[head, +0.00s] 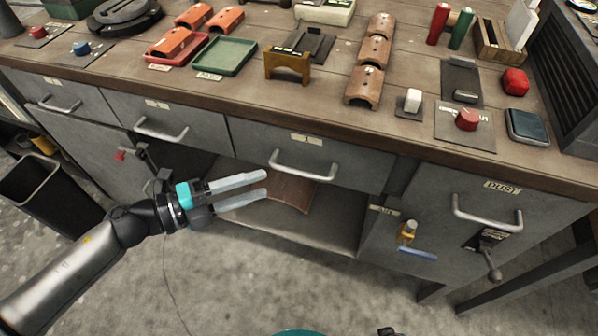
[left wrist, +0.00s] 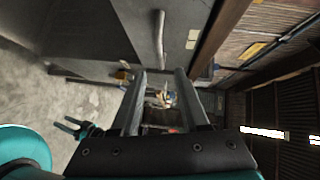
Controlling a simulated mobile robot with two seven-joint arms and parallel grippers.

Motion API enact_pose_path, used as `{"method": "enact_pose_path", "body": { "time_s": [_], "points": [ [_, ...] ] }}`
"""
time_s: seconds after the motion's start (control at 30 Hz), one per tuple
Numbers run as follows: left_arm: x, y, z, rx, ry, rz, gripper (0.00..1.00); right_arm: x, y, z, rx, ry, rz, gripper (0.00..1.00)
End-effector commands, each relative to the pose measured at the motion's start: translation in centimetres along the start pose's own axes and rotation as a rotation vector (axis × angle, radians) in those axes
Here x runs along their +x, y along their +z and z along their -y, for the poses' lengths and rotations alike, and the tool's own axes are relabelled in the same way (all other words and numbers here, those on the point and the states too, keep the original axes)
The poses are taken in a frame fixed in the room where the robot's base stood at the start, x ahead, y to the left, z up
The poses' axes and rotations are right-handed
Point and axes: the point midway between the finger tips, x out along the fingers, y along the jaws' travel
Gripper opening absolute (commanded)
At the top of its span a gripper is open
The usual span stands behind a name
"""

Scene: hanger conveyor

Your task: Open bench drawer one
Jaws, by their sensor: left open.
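Bench drawer one (head: 340,167) is a grey drawer front with a label reading 1 and a curved metal handle (head: 302,172). It looks shut, flush below the bench top. My left gripper (head: 267,185) is open and empty. In the head view its fingers point right, and their tips show just left of and below the handle, apart from it. In the left wrist view my left gripper (left wrist: 163,72) spreads its two fingers, with a metal handle (left wrist: 160,38) beyond them; I cannot tell which drawer it belongs to. A small dark two-pronged gripper (left wrist: 64,122), apparently my right one, shows there too.
Another drawer (head: 185,133) is to the left, and a cabinet door (head: 470,225) with a bar handle is to the right. An open shelf space (head: 325,228) holds a brown piece (head: 292,192). A black bin (head: 50,195) stands at left.

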Motion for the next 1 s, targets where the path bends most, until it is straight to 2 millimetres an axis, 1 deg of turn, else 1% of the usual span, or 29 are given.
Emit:
{"method": "enact_pose_path", "body": {
  "time_s": [0.03, 0.3, 0.4, 0.5, 0.63, 0.9, 0.93, 1.0],
  "points": [
    [1.2, 0.1, 0.0, 0.001, -0.003, 0.000, 0.45, 0.0, -0.2, 0.1, 0.001, -0.002, -0.001, 0.50],
    [6.5, 0.1, 0.0, 0.000, -0.003, 0.001, 0.45, -0.3, -1.4, 0.7, 0.002, -0.008, -0.003, 0.50],
    [8.0, 0.1, 0.0, -0.001, -0.002, 0.002, 0.45, -0.5, -1.8, 0.8, 0.003, -0.010, -0.003, 0.50],
    [9.0, 0.1, 0.0, -0.002, -0.002, 0.002, 0.45, -0.6, -2.1, 0.9, 0.003, -0.011, -0.004, 0.50],
    [9.7, 0.1, -0.1, -0.002, 0.000, 0.003, 0.45, -0.7, -2.3, 1.0, 0.003, -0.012, -0.003, 0.50],
    [9.8, 0.1, -0.1, -0.003, 0.000, 0.003, 0.45, -0.8, -2.3, 0.9, 0.003, -0.011, -0.003, 0.50],
    [9.8, 0.1, -0.1, -0.003, 0.000, 0.003, 0.43, -0.8, -2.3, 0.9, 0.003, -0.011, -0.003, 0.50],
    [9.8, 0.1, -0.1, -0.003, 0.000, 0.003, 0.36, -0.8, -2.3, 0.9, 0.003, -0.011, -0.003, 0.50]
  ]
}}
